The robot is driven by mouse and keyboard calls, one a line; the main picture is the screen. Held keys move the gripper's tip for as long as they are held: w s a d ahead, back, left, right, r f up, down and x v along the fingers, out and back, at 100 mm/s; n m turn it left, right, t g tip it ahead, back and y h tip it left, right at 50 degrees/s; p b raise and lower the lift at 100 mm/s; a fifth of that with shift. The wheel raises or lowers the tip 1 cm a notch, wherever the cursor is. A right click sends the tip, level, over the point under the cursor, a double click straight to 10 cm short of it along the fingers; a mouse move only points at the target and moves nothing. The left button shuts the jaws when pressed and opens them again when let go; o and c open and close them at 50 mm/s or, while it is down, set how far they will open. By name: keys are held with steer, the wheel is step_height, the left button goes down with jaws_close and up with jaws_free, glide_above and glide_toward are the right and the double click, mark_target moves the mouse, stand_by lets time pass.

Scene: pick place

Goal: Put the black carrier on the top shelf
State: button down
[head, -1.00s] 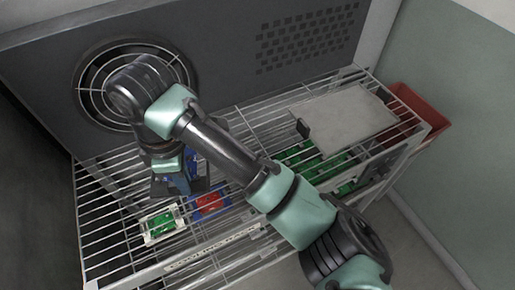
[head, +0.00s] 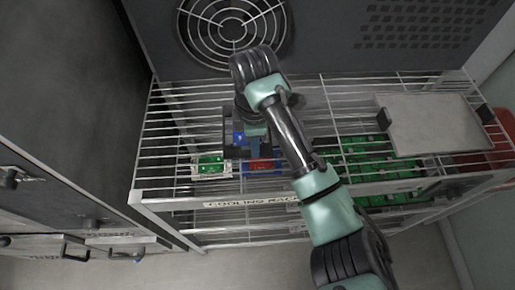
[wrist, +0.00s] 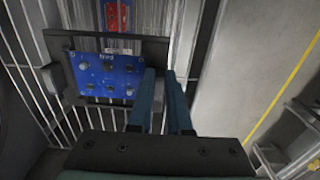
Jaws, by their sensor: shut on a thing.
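The black carrier (head: 231,114) holds a blue board. In the wrist view the carrier (wrist: 60,42) fills the upper left, with the blue board (wrist: 106,75) facing the camera. My gripper (head: 256,132) is over the left part of the wire rack's top shelf (head: 165,152). In the wrist view my gripper's two blue fingers (wrist: 163,75) are close together at the carrier's right edge, shut on it. The arm hides part of the carrier in the head view. I cannot tell whether the carrier touches the wires.
A white carrier with a green board (head: 210,164) and a blue carrier with a red board (head: 263,165) are close in front. Several green boards (head: 370,165) and a grey plate (head: 432,122) are to the right. A red bin (head: 504,125) is at far right. Cabinets (head: 70,215) stand left.

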steer(key=shift+f, duration=2.05)
steer(key=c, duration=0.8)
jaws_free()
steer(key=shift+f, duration=0.1)
steer(key=shift+c, duration=0.2)
step_height(320, 180, up, 12)
steer(key=shift+r, duration=0.2)
